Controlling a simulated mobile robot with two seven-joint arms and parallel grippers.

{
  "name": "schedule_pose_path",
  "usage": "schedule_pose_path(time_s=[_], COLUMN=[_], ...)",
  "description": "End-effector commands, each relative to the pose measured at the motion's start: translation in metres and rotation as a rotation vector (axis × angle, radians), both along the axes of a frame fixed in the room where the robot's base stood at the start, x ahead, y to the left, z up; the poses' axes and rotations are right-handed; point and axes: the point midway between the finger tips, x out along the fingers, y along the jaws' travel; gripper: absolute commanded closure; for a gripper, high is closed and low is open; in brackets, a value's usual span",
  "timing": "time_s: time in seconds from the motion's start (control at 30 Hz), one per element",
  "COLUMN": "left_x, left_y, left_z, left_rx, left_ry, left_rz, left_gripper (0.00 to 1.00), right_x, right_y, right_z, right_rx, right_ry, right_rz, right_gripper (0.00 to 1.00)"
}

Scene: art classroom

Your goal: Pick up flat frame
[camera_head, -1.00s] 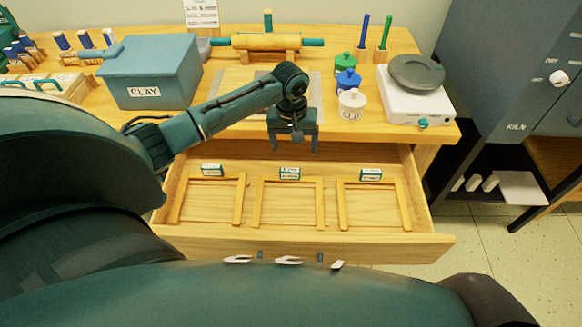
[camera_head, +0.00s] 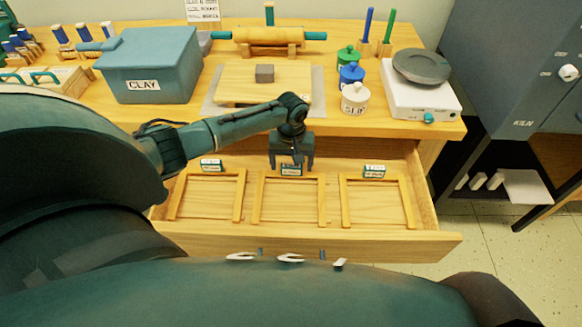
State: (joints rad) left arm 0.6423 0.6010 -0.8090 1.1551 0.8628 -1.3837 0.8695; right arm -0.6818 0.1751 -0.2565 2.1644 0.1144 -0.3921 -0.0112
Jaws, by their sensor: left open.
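Three thin wooden frames lie flat side by side in the open drawer: a left frame (camera_head: 239,197), a middle frame (camera_head: 321,203) and a right frame (camera_head: 408,205). A small label block stands at the far side of each, with print too small to read. I cannot tell which one is meant by the flat frame. My left gripper (camera_head: 291,168) points down, open and empty, at the far side of the middle frame, in front of its label block (camera_head: 291,170). Whether it touches anything is unclear. My right gripper is not in view.
The drawer front (camera_head: 310,245) and side walls bound the space. Above it, the bench carries a clay box (camera_head: 150,70), a board with a grey block (camera_head: 264,73), lidded jars (camera_head: 354,98) and a scale (camera_head: 415,95). The kiln (camera_head: 510,70) stands at right.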

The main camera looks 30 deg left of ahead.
Motion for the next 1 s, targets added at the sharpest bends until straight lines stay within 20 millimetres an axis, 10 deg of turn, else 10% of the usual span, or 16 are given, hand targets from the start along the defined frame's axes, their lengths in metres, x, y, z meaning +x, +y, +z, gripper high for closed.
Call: schedule_pose_path(time_s=[0.37,1.0], left_x=[0.0004,0.0004], left_y=[-0.0003,0.0], left_z=[-0.0133,-0.0128], left_rx=[0.0,0.0], left_ry=[-0.001,-0.001], left_rz=[0.0,0.0], left_gripper=[0.2,0.69], right_x=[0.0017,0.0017], right_y=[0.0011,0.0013], right_z=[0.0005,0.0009], right_rx=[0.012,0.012], right_ry=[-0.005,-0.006], right_rz=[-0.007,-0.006], right_gripper=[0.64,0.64])
